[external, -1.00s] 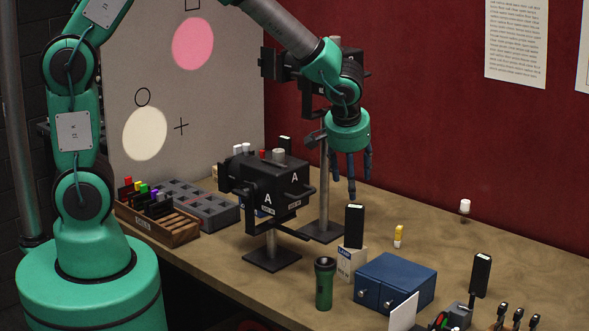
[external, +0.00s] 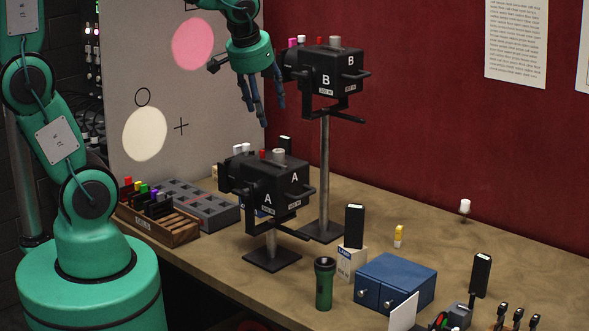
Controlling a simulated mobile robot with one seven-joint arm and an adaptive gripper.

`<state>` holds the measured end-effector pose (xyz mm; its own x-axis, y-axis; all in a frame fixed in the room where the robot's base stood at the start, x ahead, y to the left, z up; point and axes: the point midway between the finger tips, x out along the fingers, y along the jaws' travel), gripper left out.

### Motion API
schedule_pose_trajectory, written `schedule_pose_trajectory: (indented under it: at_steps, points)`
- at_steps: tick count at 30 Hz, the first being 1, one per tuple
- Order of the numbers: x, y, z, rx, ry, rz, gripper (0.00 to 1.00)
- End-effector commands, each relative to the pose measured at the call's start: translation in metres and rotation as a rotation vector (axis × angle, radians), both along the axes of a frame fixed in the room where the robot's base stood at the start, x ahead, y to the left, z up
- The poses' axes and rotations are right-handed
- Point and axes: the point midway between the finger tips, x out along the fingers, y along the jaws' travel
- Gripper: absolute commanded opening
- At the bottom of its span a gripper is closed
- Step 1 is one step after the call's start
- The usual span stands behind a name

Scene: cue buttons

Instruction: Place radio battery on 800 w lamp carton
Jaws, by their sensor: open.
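A black battery-like block (external: 355,226) with a pale top stands upright on a small white carton (external: 351,262) near the middle of the bench. The carton's label reads roughly "LAMP"; its wattage is too small to read. Similar black blocks stand at the right of the bench (external: 481,275) and behind lamp head A (external: 285,143). My gripper (external: 267,112) is open and empty, fingers pointing down. In the picture it is above lamp head A and left of lamp head B, well away from the carton.
Lamp heads A (external: 266,187) and B (external: 327,75) stand on posts. A blue box (external: 396,283) and green flashlight (external: 324,284) flank the carton. A wooden rack (external: 157,221) and grey tray (external: 192,205) lie left. The back right of the bench is mostly clear.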

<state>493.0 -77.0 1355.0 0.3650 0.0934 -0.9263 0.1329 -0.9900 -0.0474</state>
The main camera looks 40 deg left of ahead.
Motion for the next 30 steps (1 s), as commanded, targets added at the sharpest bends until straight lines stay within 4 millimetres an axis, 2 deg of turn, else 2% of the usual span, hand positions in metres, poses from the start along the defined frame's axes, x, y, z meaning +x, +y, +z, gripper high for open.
schedule_pose_trajectory:
  at_steps: [1,6,12,15,21,30]
  points:
    - [-0.014,0.014,0.011,-0.007,-0.011,-0.001,0.55]
    - [-0.062,0.044,0.033,-0.023,-0.033,-0.034,0.55]
    - [-0.117,0.067,0.049,-0.037,-0.07,-0.08,0.55]
    - [-0.139,0.073,0.052,-0.039,-0.088,-0.101,0.55]
    - [-0.162,0.077,0.054,-0.04,-0.109,-0.13,0.55]
    - [-0.165,0.077,0.053,-0.04,-0.111,-0.137,0.55]
